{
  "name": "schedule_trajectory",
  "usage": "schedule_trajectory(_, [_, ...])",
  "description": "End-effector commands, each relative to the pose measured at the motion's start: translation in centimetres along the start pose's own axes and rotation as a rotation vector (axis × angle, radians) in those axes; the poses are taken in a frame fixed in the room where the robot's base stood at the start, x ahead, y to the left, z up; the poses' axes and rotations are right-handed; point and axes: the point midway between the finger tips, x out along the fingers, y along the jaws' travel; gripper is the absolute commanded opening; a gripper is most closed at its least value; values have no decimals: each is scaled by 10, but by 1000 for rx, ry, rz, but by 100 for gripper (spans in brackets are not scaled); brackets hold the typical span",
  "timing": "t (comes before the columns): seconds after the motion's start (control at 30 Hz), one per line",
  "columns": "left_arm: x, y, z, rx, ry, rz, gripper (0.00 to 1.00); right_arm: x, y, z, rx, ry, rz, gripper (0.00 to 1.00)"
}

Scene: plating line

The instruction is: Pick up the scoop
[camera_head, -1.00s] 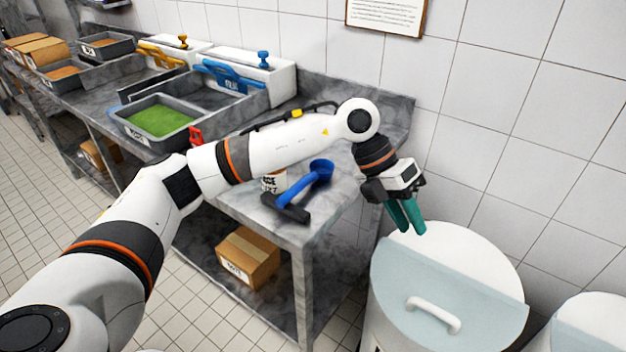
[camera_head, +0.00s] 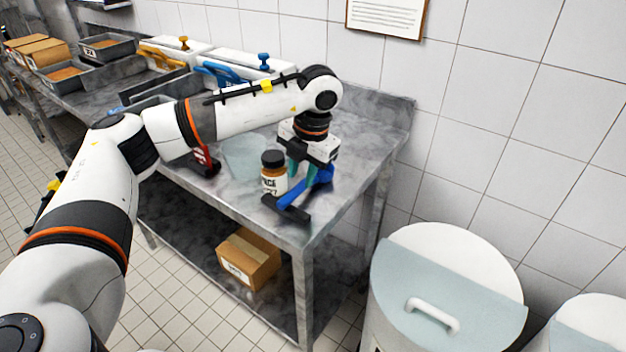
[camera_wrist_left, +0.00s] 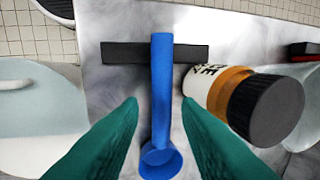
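The blue scoop (camera_head: 300,193) lies near the right end of the grey steel table, its handle end resting across a black bar (camera_head: 284,208). In the left wrist view the scoop's handle (camera_wrist_left: 161,80) runs down the middle to its round cup at the bottom. My left gripper (camera_head: 302,170) is over the scoop with its green fingers pointing down. In the left wrist view its fingers (camera_wrist_left: 160,108) are open, one on each side of the scoop, with gaps to it. Part of the cup is hidden behind the gripper in the head view. My right gripper is not in view.
A jar with a black lid (camera_head: 273,161) stands close left of the scoop; it also shows in the left wrist view (camera_wrist_left: 265,108). A red-and-black item (camera_head: 203,160) lies further left. A white bin (camera_head: 430,285) stands right of the table.

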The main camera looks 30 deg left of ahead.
Motion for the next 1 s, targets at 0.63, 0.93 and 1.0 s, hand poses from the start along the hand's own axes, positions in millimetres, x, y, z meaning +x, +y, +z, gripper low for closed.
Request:
schedule_trajectory(0.63, [46,-2,-1,0,-1,1,20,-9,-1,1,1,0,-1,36])
schedule_trajectory(0.93, [46,-2,-1,0,0,1,0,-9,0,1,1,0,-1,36])
schedule_trajectory(1.0, [46,-2,-1,0,0,1,0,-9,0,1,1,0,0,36])
